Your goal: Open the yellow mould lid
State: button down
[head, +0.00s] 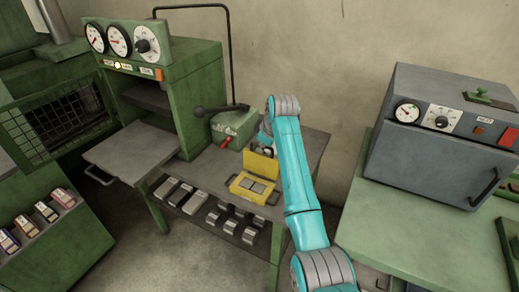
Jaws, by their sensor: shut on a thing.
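The yellow mould (242,191) sits on the grey bench top, with grey cavities in its face. Its yellow lid (259,166) stands steeply raised at the mould's back edge, so the mould is open. My gripper (267,149) is at the lid's upper part, behind it and at the end of my turquoise arm. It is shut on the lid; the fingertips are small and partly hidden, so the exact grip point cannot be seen.
A green press box (231,131) with a long lever stands behind the mould. A green cabinet with dials (188,95) and an open flap (134,152) is at left. Metal blocks lie on the shelf below (217,237). A grey oven (433,140) stands on the right bench.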

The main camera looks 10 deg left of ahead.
jog(key=shift+w+d+f, duration=0.1)
jog(key=shift+w+d, duration=0.1)
jog(key=shift+w, duration=0.45)
jog(key=c, duration=1.2)
grip_release()
jog(key=v, duration=1.2)
jog(key=shift+s+f, duration=0.1)
